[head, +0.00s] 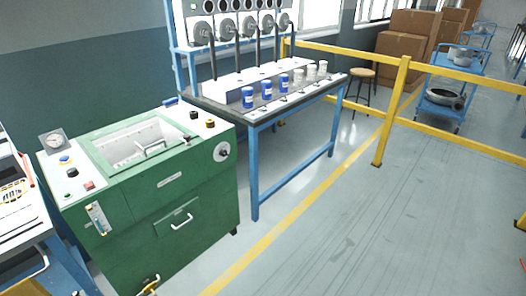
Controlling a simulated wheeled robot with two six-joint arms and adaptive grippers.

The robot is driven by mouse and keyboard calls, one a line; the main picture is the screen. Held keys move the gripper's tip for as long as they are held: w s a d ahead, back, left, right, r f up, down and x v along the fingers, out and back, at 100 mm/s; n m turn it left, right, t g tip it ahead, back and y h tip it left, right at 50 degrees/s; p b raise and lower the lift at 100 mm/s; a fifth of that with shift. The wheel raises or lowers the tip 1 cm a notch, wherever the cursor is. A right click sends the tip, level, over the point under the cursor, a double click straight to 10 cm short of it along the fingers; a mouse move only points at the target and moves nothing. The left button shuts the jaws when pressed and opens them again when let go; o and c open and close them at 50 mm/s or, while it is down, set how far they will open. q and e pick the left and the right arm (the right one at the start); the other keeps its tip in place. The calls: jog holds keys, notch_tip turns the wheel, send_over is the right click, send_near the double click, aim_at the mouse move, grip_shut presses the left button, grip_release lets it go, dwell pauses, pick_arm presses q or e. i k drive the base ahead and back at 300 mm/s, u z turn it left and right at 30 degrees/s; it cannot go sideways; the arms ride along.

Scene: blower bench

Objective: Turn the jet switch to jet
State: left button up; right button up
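A green machine (150,205) with a white top stands at the left. I cannot read any label, so I cannot tell which control is the jet switch. On its top right are a black knob (193,114) and a black-and-yellow knob (210,123). A round white dial (221,152) with a dark centre sits at the upper right of its body. Its left panel has a blue button (65,159), a black knob (72,172) and a red switch (89,185). Neither of my grippers shows in the head view.
A blue-framed bench (255,150) with blue and white cups stands behind and right of the machine. A yellow railing (403,75) runs beyond it. Another blue-framed bench (60,245) is at the left edge. The floor in front and right is clear.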

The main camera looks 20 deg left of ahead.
aim_at(222, 152)
jog(key=z, duration=0.75)
jog(key=i, duration=1.8)
jog(key=u, duration=0.5)
